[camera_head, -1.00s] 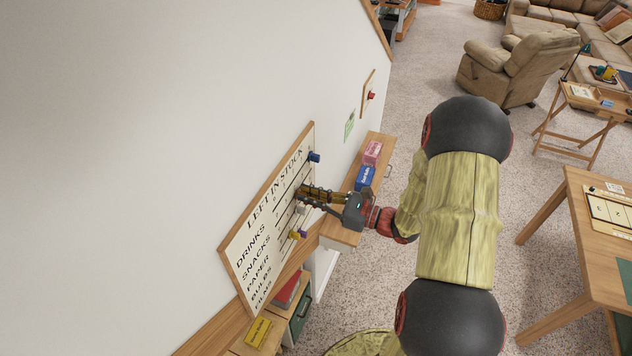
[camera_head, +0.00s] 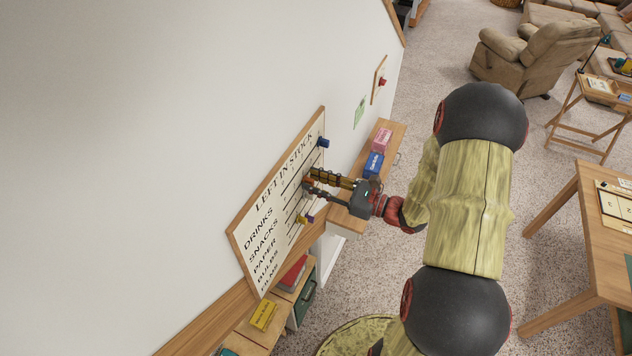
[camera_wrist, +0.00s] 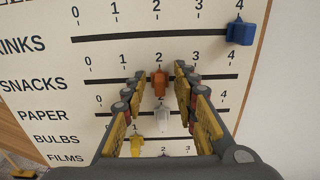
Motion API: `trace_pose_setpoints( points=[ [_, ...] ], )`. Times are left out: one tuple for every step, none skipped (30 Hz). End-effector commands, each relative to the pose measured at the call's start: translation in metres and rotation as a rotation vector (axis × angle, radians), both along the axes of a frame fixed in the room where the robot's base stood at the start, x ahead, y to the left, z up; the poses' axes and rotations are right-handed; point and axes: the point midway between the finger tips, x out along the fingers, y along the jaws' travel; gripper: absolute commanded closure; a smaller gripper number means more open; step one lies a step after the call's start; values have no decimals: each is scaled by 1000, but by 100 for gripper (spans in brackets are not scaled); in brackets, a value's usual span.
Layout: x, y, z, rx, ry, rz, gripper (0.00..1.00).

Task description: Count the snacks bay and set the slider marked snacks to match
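The LEFT IN STOCK board (camera_head: 236,238) hangs on the wall. The wrist view shows its DRINKS, SNACKS, PAPER, BULBS and FILMS rows. The orange slider (camera_wrist: 160,82) on the SNACKS track stands at about 2. My gripper (camera_wrist: 161,102) is open, with one finger on each side of that slider and a visible gap to each. In the head view my gripper (camera_head: 309,183) reaches the board's middle and hides part of it. The blue slider (camera_wrist: 241,32) on DRINKS is at 4. I cannot tell which bay holds the snacks.
A white slider (camera_wrist: 164,119) and a yellow slider (camera_wrist: 137,144) sit close below, between my fingers. A wooden ledge with a blue box (camera_head: 373,164) and a pink box (camera_head: 381,140) is right of the board. A low shelf holds a yellow box (camera_head: 263,314).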

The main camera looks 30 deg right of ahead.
Motion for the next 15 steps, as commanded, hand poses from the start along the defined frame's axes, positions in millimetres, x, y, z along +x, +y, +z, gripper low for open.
trace_pose_setpoints(
  points=[
    [-1,-1,0,0,0,-1,71],
    [-2,-2,0,0,0,-1,71],
    [-4,-5,0,0,0,-3,71],
    [-6,-7,0,0,0,-4,71],
    [-9,-9,0,0,0,-4,71],
    [-13,-12,0,1,-1,-4,71],
    [-17,-15,0,1,-1,-6,71],
    [-21,-18,0,1,-1,-5,71],
    [-26,-23,0,1,-1,-6,71],
    [-31,-26,0,0,0,-6,71],
    [-35,-30,0,0,0,-7,71],
    [-41,-34,0,0,0,-6,71],
    [-45,-38,0,0,0,-7,71],
    [-50,-41,0,0,0,-6,71],
    [-55,-46,0,0,0,-6,71]
  ],
)
